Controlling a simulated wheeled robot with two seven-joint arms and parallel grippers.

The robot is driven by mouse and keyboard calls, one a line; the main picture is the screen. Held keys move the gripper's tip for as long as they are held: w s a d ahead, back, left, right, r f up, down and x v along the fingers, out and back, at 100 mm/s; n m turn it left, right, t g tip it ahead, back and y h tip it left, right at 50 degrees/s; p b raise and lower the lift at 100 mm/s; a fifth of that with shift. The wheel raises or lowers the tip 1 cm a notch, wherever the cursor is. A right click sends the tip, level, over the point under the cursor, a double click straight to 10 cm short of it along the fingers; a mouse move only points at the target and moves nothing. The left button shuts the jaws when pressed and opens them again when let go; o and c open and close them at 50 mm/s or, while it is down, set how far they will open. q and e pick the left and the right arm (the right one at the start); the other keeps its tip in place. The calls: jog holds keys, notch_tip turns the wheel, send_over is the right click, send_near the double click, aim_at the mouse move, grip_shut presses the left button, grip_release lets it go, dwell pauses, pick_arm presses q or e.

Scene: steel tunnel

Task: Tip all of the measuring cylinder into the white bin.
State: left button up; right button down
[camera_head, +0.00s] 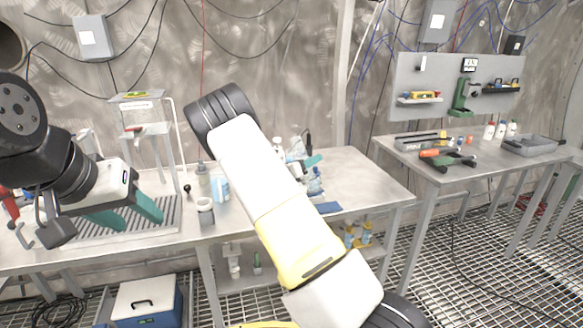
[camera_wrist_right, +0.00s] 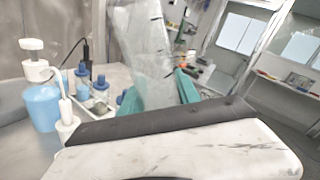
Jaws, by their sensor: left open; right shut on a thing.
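My right gripper (camera_wrist_right: 158,95) is shut on a clear, see-through vessel, which I take for the measuring cylinder (camera_wrist_right: 145,45). It looks tilted in the right wrist view, and its contents cannot be made out. In the head view my white and yellow right arm hides most of this gripper; a teal fingertip (camera_head: 313,161) shows above the bench. My left gripper (camera_head: 140,221) is open and empty, with its teal fingers over a ribbed grey rack (camera_head: 165,228) at the left. I cannot pick out the white bin with certainty.
A small pale cup (camera_head: 205,211) and blue-white bottles (camera_head: 221,190) stand on the steel bench (camera_head: 365,185). The middle bench's right end is clear.

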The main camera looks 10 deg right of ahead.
aim_at(301, 149)
jog(key=w+m, duration=0.1)
jog(key=m, duration=0.1)
jog(key=w+a+m, duration=0.2)
jog(key=m, duration=0.1)
jog(key=shift+w+r+m, duration=0.1)
jog(key=shift+w+m, duration=0.15)
jog(key=shift+m, duration=0.05)
jog(key=shift+a+r, duration=0.1)
jog(key=shift+r, duration=1.45)
